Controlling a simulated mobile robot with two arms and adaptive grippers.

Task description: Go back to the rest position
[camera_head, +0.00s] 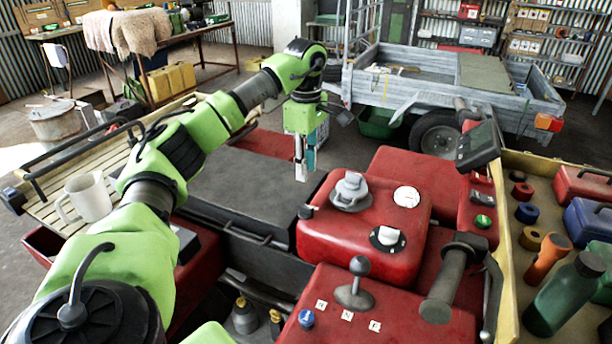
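A small pale blue and white patch shows just behind the fingers. My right gripper is not in view.
A slatted rack (60,203) with a white mug (88,197) lies left, partly behind my arm. A handlebar grip (450,285) and gear lever (357,280) rise nearby. A tray with bottles (570,295) stands right. A grey trailer (440,85) stands behind.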

